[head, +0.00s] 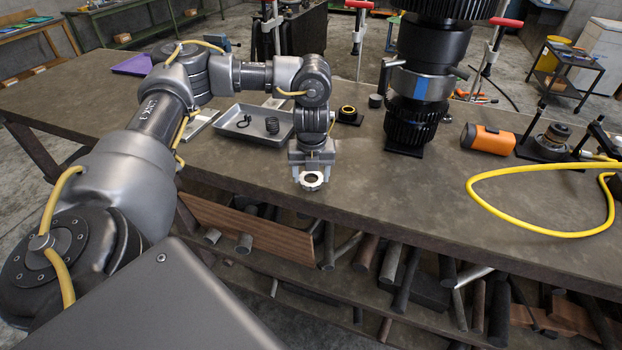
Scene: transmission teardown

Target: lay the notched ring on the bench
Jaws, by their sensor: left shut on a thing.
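The notched ring (311,180) is a small pale metal ring with a notched edge and a dark centre. My left gripper (311,170) points down over the front part of the bench and is shut on the ring. The ring shows just below the fingertips. I cannot tell whether it touches the bench top or hangs slightly above it. The bench (400,205) is a dark, worn brown-grey top. My right gripper is not in view.
A grey tray (230,131) with small dark parts lies left of my gripper. A yellow-topped ring part (348,113) and the tall gear stack (420,90) stand behind. An orange device (488,139) and yellow hose (540,233) lie right. The bench front is clear.

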